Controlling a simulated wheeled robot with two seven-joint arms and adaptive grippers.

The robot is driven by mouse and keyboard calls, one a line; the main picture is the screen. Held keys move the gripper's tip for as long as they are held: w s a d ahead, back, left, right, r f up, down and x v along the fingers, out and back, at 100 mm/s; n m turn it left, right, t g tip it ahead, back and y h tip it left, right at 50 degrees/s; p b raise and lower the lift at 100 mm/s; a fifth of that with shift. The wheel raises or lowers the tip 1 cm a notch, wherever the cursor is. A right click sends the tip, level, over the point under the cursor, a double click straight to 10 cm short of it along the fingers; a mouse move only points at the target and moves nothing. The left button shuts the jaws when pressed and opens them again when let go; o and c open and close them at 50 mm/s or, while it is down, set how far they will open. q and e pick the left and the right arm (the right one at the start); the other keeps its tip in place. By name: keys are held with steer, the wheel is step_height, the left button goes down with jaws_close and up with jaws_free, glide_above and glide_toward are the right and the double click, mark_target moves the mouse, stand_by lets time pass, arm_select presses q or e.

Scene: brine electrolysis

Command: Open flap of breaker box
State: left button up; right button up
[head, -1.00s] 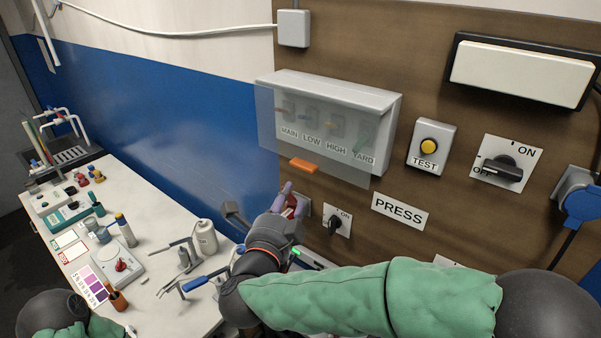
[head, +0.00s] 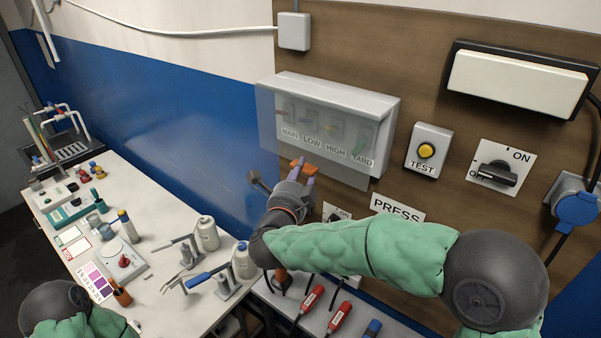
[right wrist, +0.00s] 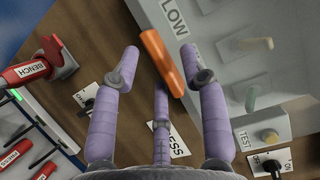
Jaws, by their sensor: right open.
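The breaker box (head: 385,106) is a pale grey box on the brown wall panel. Its clear flap (head: 266,118) hangs shut over switches labelled MAIN, LOW, HIGH and YARD. An orange tab (head: 297,165) sits at the flap's lower edge. My right gripper (head: 302,172) is open, just below and at the tab. In the right wrist view the orange tab (right wrist: 161,62) lies between the spread purple fingers of the right gripper (right wrist: 160,75); I cannot tell whether any finger touches it. My left gripper is out of view; only part of my left arm shows.
A red BENCH handle (right wrist: 45,68) shows in the right wrist view. A cluttered white bench (head: 150,262) stands at left.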

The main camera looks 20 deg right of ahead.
jaws_close()
steer(key=shift+a, duration=0.1)
